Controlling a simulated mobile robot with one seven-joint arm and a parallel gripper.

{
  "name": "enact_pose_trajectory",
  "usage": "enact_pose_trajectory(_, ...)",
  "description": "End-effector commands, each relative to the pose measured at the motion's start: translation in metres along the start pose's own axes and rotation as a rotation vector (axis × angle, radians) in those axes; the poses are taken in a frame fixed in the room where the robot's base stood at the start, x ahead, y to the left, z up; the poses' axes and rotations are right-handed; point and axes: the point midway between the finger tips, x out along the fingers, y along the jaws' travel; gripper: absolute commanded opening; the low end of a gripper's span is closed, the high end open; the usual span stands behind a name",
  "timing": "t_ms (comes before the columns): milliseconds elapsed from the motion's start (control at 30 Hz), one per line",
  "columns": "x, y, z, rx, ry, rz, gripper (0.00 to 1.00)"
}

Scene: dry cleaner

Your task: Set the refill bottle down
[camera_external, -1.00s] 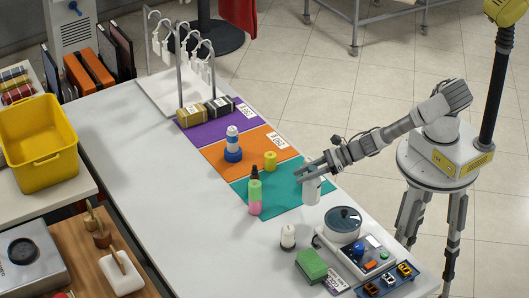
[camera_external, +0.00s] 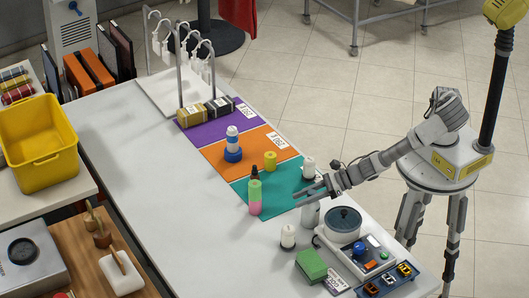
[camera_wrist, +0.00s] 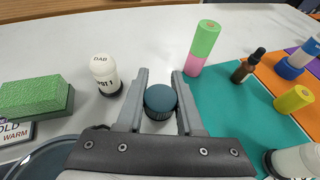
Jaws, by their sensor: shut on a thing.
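My gripper (camera_external: 304,196) is shut on a pale bottle with a dark teal cap. The bottle's light body (camera_external: 310,215) shows below the fingers in the external view, near the front corner of the teal mat (camera_external: 283,203). In the wrist view, the dark cap (camera_wrist: 160,98) sits between my two fingers (camera_wrist: 160,74). The bottle looks upright. My fingers hide part of it, and I cannot tell whether its base touches the table.
A white dab bottle (camera_external: 288,236) stands left of the held bottle, and a pink-and-green cylinder (camera_external: 255,198) stands on the teal mat. Another white bottle (camera_external: 308,166) is behind my gripper. A round-topped device (camera_external: 343,222) and green sponge (camera_external: 311,264) are nearby. The table's left side is clear.

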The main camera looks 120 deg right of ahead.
Motion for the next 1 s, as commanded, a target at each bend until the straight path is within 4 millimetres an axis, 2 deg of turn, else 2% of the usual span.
enact_pose_trajectory(33, 0.001, 0.000, -0.001, -0.001, 0.000, 0.000, 0.40)
enact_pose_trajectory(167, 0.000, 0.000, -0.001, -0.001, 0.000, 0.000, 0.63)
enact_pose_trajectory(200, 0.000, 0.000, -0.001, -0.001, 0.000, 0.000, 0.66)
enact_pose_trajectory(567, -0.002, 0.000, 0.005, 0.002, 0.000, 0.000, 0.66)
enact_pose_trajectory(767, -0.030, 0.001, 0.003, -0.003, 0.001, 0.002, 0.66)
enact_pose_trajectory(1000, -0.075, 0.002, 0.003, -0.004, 0.000, 0.003, 0.66)
